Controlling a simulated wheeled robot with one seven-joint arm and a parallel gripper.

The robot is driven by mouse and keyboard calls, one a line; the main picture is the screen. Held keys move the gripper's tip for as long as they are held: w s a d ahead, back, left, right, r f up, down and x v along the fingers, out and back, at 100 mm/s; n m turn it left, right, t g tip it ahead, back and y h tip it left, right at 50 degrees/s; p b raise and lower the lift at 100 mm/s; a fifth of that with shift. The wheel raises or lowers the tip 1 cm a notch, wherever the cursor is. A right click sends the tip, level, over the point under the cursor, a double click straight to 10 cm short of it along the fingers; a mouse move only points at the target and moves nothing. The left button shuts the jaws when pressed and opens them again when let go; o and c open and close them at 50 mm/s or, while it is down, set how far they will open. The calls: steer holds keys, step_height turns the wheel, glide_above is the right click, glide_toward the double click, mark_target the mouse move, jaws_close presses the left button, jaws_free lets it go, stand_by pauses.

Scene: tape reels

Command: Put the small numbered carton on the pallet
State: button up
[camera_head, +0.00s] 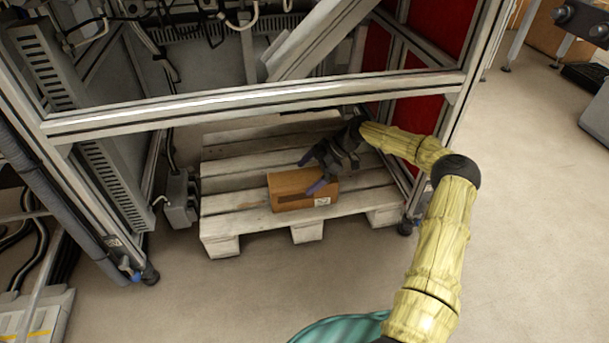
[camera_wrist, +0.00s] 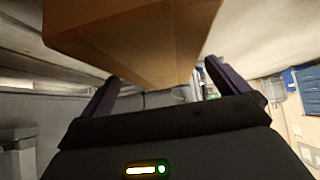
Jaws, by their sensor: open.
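The small brown cardboard carton (camera_head: 290,199) rests on the light wooden pallet (camera_head: 250,221), near its front middle. It has a dark strip and a white label on its front side; I cannot read a number. My gripper (camera_head: 310,174) is at the carton's right and upper side, with its purple fingers parted. One finger overlaps the carton's top in the head view. In the wrist view the carton (camera_wrist: 130,35) fills the top middle, in front of the open fingers. Whether a finger touches it I cannot tell.
A metal frame's crossbar (camera_head: 250,108) runs above the pallet, and my arm reaches in beneath it from the right. A red panel (camera_head: 410,117) stands at the right. A grey box (camera_head: 181,199) stands left of the pallet. The floor in front is clear.

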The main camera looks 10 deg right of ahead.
steer(key=p+v, duration=0.5)
steer(key=v, duration=0.4)
steer(key=shift+d+r, duration=0.15)
steer(key=shift+d, duration=0.05)
